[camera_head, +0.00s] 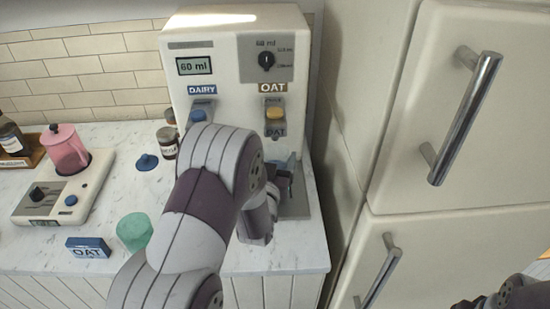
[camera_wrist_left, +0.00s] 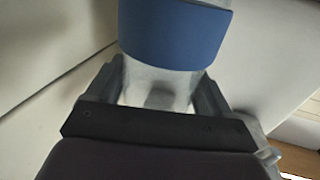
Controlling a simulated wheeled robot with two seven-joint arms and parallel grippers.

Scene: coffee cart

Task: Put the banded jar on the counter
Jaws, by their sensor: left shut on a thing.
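The banded jar, clear with a wide blue band (camera_wrist_left: 174,38), is between the fingers of my left gripper (camera_wrist_left: 160,95) in the left wrist view. The fingers are shut on the clear part below the band. In the head view my left arm reaches to the front of the milk dispenser, and its gripper and the jar are mostly hidden behind the arm. The white marble counter (camera_head: 275,258) runs under the dispenser and to the left. Part of my right arm (camera_head: 525,292) shows at the bottom right corner; its fingers are not clear.
The dispenser (camera_head: 220,45) has DAIRY and OAT outlets. Cabinet doors (camera_head: 470,130) stand right.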

